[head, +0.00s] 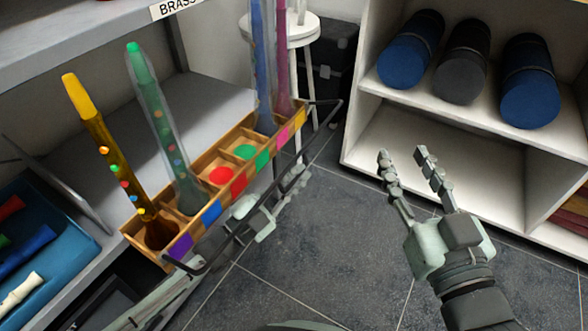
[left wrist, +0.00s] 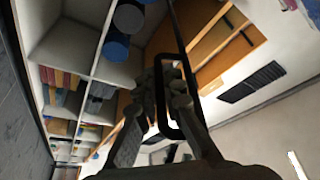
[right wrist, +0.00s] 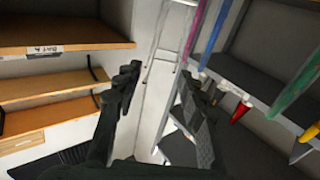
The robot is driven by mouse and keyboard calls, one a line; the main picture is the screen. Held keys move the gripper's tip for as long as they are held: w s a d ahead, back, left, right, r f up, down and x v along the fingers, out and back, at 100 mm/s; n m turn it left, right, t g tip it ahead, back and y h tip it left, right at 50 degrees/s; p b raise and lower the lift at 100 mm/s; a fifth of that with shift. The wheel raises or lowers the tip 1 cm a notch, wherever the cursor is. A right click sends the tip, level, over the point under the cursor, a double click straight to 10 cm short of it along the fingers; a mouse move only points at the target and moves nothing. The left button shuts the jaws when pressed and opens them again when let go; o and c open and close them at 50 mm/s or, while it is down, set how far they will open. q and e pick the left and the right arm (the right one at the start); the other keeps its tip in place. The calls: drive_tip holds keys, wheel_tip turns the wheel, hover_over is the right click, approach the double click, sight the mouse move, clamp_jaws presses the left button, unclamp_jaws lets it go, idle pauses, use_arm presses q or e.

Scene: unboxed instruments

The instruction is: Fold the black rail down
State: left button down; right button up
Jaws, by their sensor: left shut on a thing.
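The black rail (head: 337,108) runs along the front of a wooden rack (head: 127,233) and stands out from it on bent end arms. My left gripper (head: 252,216) is shut on the middle part of the rail, in front of the rack. The left wrist view shows the rail (left wrist: 180,42) passing between the closed fingers (left wrist: 172,92). The fingers hide part of it. My right gripper (head: 402,152) is open and empty over the floor, to the right of the rack. Its spread fingers (right wrist: 158,78) show in the right wrist view with nothing between them.
The rack holds a yellow pipe (head: 105,150), a green pipe (head: 158,120), and blue and purple ones at its far end. A blue tray (head: 55,262) is at left. A white shelf unit (head: 400,130) with rolled cylinders stands at right. The floor between is clear.

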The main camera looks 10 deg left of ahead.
use_arm(q)
drive_tip(key=shift+f, duration=0.65)
use_arm(e)
drive_tip(key=shift+s+a+r+t+y, duration=0.2)
drive_tip(key=shift+r+t, duration=0.1)
drive_tip(key=shift+r, duration=0.3)
drive_tip(key=shift+s+a+r+t+y, duration=0.1)
drive_tip(key=shift+a+r+t, duration=0.15)
drive_tip(key=shift+r, duration=0.35)
use_arm(q)
drive_tip(key=c, duration=1.9)
unclamp_jaws()
drive_tip(key=v, duration=1.2)
drive_tip(key=shift+c, duration=0.4)
